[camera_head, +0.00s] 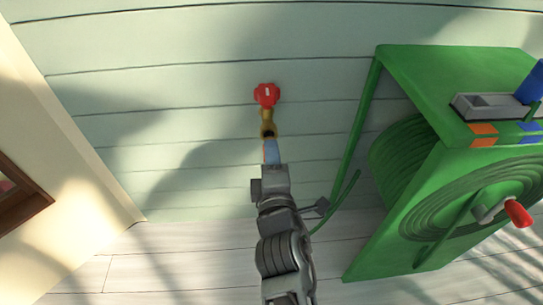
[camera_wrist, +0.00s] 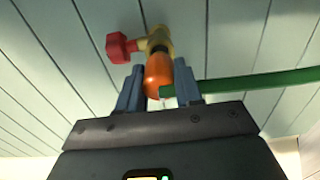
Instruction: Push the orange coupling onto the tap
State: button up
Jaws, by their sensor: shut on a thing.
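The brass tap (camera_head: 268,120) with its red handle (camera_head: 266,95) sticks out from the pale green plank wall. In the wrist view the tap (camera_wrist: 160,40) is straight ahead, its red handle (camera_wrist: 121,47) to the left. My gripper (camera_head: 271,150) is just below the tap, its blue fingers shut on the orange coupling (camera_wrist: 158,76). The coupling's far end meets the tap's outlet in the wrist view. I cannot tell whether it touches or sits over the outlet. The green hose (camera_wrist: 245,83) runs right from the coupling. In the head view my gripper hides the coupling.
A green hose reel (camera_head: 410,190) with a red crank handle (camera_head: 517,212) stands at the right. A grey tray (camera_head: 490,105) with a blue item is on top. Green hose (camera_head: 356,140) hangs between reel and tap. The pale plank floor (camera_head: 170,265) at lower left is clear.

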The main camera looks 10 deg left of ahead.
jog(key=shift+p+x, duration=1.1)
jog(key=shift+x, duration=0.45)
jog(key=o, duration=1.2)
jog(key=shift+c, duration=0.2)
jog(key=shift+s, duration=0.1)
jog(key=shift+s, duration=0.35)
jog(key=v, duration=0.7)
jog(key=shift+p, duration=0.3)
jog(key=shift+d, duration=0.15)
